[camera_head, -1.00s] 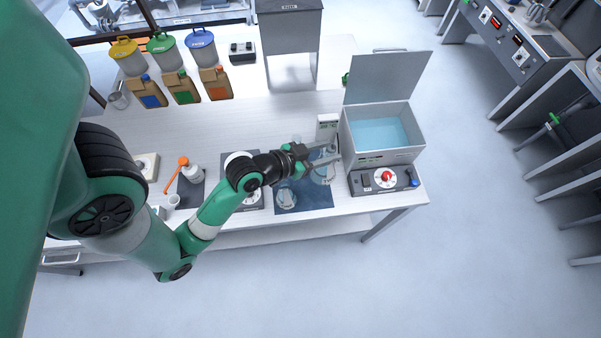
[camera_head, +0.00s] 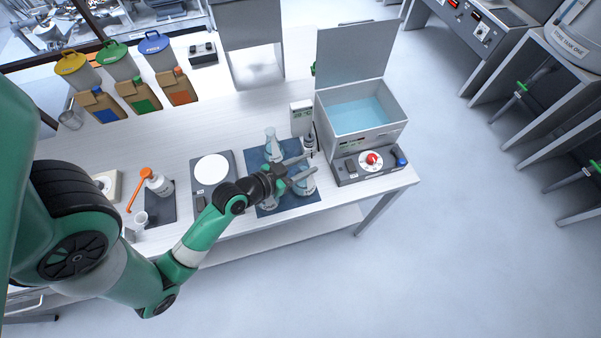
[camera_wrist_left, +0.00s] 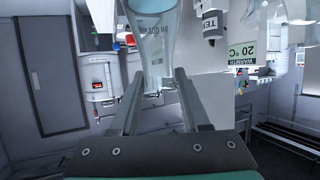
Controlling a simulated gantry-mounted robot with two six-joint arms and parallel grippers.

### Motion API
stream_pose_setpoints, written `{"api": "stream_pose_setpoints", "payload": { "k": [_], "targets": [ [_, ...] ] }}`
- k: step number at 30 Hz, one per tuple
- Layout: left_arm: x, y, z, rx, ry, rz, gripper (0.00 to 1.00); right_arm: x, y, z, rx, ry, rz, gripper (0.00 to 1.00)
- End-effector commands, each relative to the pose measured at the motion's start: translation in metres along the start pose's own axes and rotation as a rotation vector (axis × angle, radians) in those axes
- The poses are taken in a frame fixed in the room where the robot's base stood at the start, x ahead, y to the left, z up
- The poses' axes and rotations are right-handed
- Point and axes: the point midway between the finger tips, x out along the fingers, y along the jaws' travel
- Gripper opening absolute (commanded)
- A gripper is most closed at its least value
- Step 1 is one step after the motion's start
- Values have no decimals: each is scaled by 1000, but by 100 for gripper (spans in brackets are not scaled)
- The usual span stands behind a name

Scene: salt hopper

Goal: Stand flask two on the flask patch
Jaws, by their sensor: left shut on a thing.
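My left gripper (camera_head: 311,164) is shut on the neck of a clear glass flask (camera_head: 304,186) at the right side of the dark blue flask patch (camera_head: 292,209). In the left wrist view the held flask (camera_wrist_left: 156,45) is between the two fingers (camera_wrist_left: 160,78). I cannot tell whether its base touches the patch, and its number is not readable. My right gripper is not in view.
An open water bath (camera_head: 362,117) and a control box with a red knob (camera_head: 370,162) stand to the right. A white meter box (camera_head: 301,118) stands behind the patch. A balance (camera_head: 212,170) is to the left. The table's front edge is close.

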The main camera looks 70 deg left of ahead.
Motion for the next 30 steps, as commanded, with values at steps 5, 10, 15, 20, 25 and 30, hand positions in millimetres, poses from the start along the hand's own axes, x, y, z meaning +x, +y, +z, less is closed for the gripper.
{"api": "stream_pose_setpoints", "payload": {
  "k": [5, 10, 15, 20, 25, 30],
  "targets": [
    [6, 0, 15, -2, -1, -1, 0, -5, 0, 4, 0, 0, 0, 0],
    [14, 0, 34, 0, 1, -1, 0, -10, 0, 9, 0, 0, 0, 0],
    [14, 0, 33, 0, 3, -1, 0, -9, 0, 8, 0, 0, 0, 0],
    [15, 0, 36, 0, 1, 0, 48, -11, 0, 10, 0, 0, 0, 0],
    [15, 0, 36, 0, 1, 0, 76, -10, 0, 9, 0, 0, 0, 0],
    [15, 0, 35, 0, 1, 0, 76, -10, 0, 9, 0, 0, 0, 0]
  ]
}}
